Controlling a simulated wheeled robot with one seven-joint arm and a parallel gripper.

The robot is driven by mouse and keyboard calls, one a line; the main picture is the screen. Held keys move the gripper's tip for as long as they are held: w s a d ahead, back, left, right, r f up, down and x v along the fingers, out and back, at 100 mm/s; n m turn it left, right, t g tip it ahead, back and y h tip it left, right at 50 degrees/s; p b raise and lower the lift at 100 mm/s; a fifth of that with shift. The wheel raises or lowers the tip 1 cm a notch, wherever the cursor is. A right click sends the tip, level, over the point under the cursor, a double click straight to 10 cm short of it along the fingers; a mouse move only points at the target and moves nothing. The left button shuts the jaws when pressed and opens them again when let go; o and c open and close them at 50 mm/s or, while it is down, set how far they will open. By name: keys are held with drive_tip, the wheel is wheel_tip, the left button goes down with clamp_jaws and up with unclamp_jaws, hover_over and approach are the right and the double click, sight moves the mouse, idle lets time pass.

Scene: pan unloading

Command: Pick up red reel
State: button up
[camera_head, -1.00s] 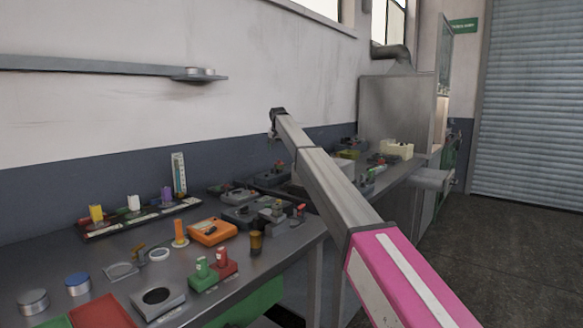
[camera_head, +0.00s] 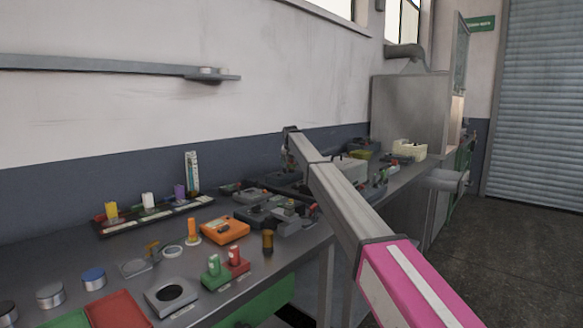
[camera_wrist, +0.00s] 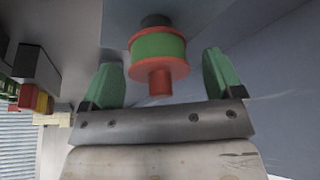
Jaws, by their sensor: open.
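A reel with red flanges, a green middle and a red stem (camera_wrist: 158,50) shows at the top centre of the wrist view. A dark grey part sits at its far end. My gripper (camera_wrist: 161,62) is open, with one green finger on each side of the reel. Gaps show between the reel and both fingers, so it is not gripped. In the head view, the dark end of my arm (camera_head: 290,135) is over the back of the bench. The fingers and this reel cannot be made out there.
The grey bench (camera_head: 225,192) holds an orange box (camera_head: 225,230), a grey block with a round hole (camera_head: 171,297), a red tray (camera_head: 118,310) and several small devices. A shelf (camera_head: 120,68) is on the wall.

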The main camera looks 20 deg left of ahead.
drive_tip(key=shift+w+f, duration=0.15)
drive_tip(key=shift+f, duration=0.3)
drive_tip(key=c, duration=1)
drive_tip(key=shift+c, duration=0.2)
